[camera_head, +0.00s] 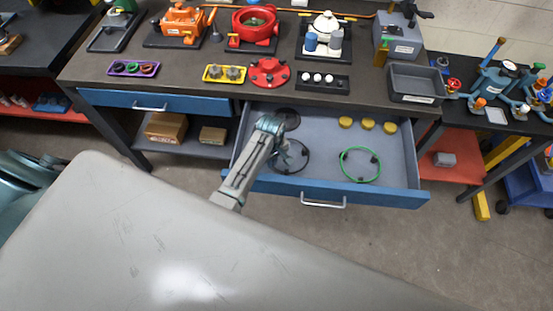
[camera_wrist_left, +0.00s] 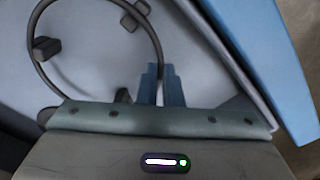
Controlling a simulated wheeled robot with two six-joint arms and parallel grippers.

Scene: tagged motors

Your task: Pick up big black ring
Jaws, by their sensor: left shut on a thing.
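The big black ring (camera_head: 290,173) is thin, with dark clips on it, and is at the left part of the open drawer (camera_head: 325,193). My left gripper (camera_head: 283,153) reaches down into the drawer at the ring. In the left wrist view the ring (camera_wrist_left: 31,60) fills the upper left, and its right side runs down to the blue fingertips (camera_wrist_left: 162,75). The fingers are close together, shut on the ring's rim. Whether the ring is clear of the drawer floor I cannot tell. My right gripper is not in view.
A green ring (camera_head: 343,164) lies to the right in the drawer. Several yellow discs (camera_head: 368,124) lie at the back, and a dark round part (camera_head: 288,117) is at the back left. The worktop (camera_head: 170,70) above holds motors and trays.

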